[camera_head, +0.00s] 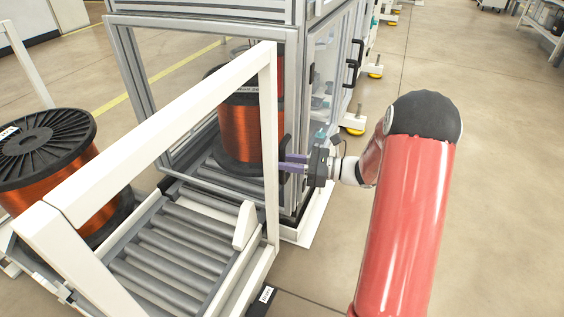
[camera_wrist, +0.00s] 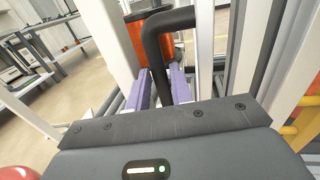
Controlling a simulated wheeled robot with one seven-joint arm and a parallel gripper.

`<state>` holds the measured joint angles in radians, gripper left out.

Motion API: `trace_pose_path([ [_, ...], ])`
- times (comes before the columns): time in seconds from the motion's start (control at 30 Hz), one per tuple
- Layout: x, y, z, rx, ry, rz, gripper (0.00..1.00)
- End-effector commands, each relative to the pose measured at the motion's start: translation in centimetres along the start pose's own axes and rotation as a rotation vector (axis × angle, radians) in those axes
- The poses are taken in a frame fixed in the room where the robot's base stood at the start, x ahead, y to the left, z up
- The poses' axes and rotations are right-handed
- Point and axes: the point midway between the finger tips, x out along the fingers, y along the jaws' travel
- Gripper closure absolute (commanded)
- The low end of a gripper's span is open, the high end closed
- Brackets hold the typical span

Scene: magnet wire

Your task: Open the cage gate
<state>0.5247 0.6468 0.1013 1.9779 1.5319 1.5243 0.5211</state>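The cage gate (camera_head: 128,82) is a grey metal frame on the front of the cage (camera_head: 320,75), and a wire reel shows through it. It appears closed. In the wrist view the fingers (camera_wrist: 158,90) lie on both sides of the handle bar. Little space shows between bar and fingers; I cannot tell whether they press on it.
A white frame (camera_head: 160,125) stands over a roller conveyor (camera_head: 165,265) in front of the gate. A copper wire reel (camera_head: 245,135) is inside the cage and another reel (camera_head: 45,165) stands at the left. The floor at the right is clear.

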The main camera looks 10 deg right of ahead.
Motion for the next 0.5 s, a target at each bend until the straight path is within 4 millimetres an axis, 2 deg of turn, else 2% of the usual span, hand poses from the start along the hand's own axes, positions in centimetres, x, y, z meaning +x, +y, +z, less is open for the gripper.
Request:
trace_pose_path([
  [0.2,1.8,0.0,0.0,-0.001,0.001,0.001,0.78],
  [0.47,1.9,0.0,0.0,-0.001,0.001,0.001,0.78],
  [0.5,1.9,0.0,0.0,-0.001,0.001,0.001,0.83],
])
